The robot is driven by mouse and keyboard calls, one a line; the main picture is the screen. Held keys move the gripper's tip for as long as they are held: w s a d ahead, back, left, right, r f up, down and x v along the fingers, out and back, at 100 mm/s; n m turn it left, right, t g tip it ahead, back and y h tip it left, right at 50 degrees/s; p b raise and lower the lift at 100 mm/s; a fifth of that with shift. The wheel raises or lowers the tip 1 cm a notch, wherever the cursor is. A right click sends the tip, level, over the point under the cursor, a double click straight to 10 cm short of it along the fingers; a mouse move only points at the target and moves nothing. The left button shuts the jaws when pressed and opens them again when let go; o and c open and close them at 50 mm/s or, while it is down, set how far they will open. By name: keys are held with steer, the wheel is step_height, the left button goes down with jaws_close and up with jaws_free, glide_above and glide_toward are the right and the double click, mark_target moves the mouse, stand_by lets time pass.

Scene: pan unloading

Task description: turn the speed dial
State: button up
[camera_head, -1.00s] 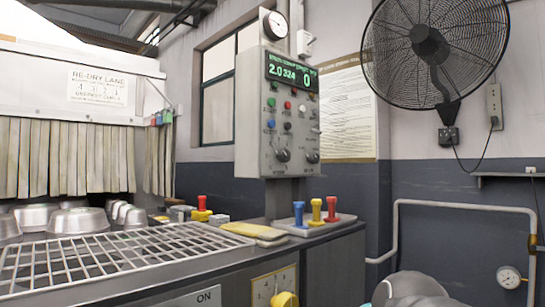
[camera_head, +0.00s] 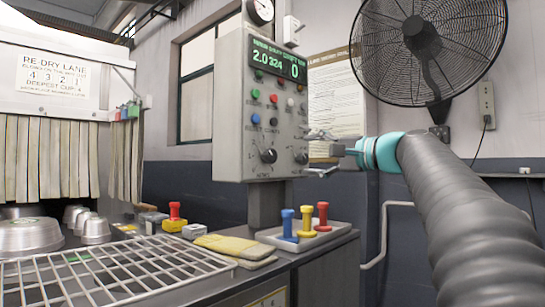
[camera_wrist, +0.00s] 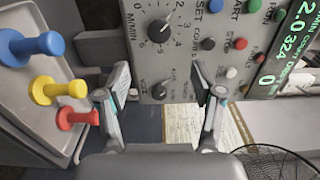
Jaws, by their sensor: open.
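The grey control panel (camera_head: 228,120) carries two black knobs low on its face. The left knob (camera_head: 268,156), marked M/MIN with a numbered scale, also shows at the top of the wrist view (camera_wrist: 160,30). The smaller right knob (camera_head: 301,158) shows below it in the wrist view (camera_wrist: 158,91). My gripper (camera_head: 316,153) is open at the panel's right side, its fingers pointing at the face. In the wrist view, the spread fingers (camera_wrist: 163,84) stand to either side of the smaller knob. I cannot tell how near they are to it. The M/MIN knob is outside the fingers.
Coloured buttons (camera_head: 273,98) and a green display (camera_head: 275,61) sit above the knobs. A tray (camera_head: 335,231) with blue, yellow and red handled pieces stands below the panel. A wire rack (camera_head: 110,275) and metal pans (camera_head: 30,236) lie left. A fan (camera_head: 415,40) hangs at right.

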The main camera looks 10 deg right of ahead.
mark_target(273, 156)
steer(key=p+x, duration=0.1)
steer(key=x, duration=1.1)
steer(key=shift+a+p, duration=0.15)
steer(key=shift+p, duration=0.15)
steer(key=shift+f, duration=0.1)
steer(key=c, duration=1.1)
